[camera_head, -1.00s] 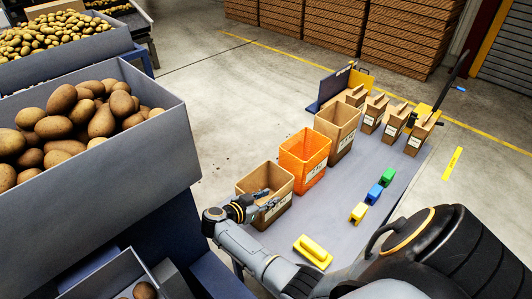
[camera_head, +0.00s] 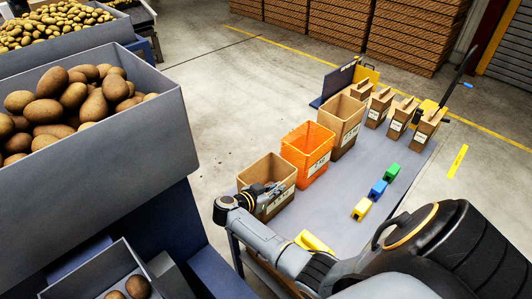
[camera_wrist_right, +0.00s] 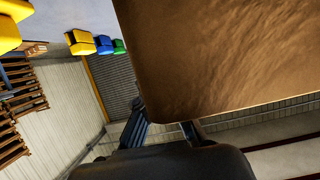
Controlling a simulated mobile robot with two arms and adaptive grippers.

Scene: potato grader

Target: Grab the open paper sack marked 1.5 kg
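Three open sacks stand in a row on the grey table. The nearest is a brown paper sack (camera_head: 250,180); its label is partly hidden by my right gripper and too small to read surely. Behind it stand an orange mesh sack (camera_head: 303,160) and a taller brown paper sack (camera_head: 336,125), both labelled. My right gripper (camera_head: 274,192) is at the nearest sack's front side, close to its wall. In the right wrist view, brown paper (camera_wrist_right: 235,50) fills the upper right, and the fingers (camera_wrist_right: 165,130) look apart; contact cannot be told. My left gripper is not in view.
Several small closed brown bags (camera_head: 399,115) stand at the table's far right. Yellow, blue and green blocks (camera_head: 377,190) and a yellow-handled item (camera_head: 314,242) lie on the table (camera_head: 335,205). A large potato bin (camera_head: 110,140) stands at the left.

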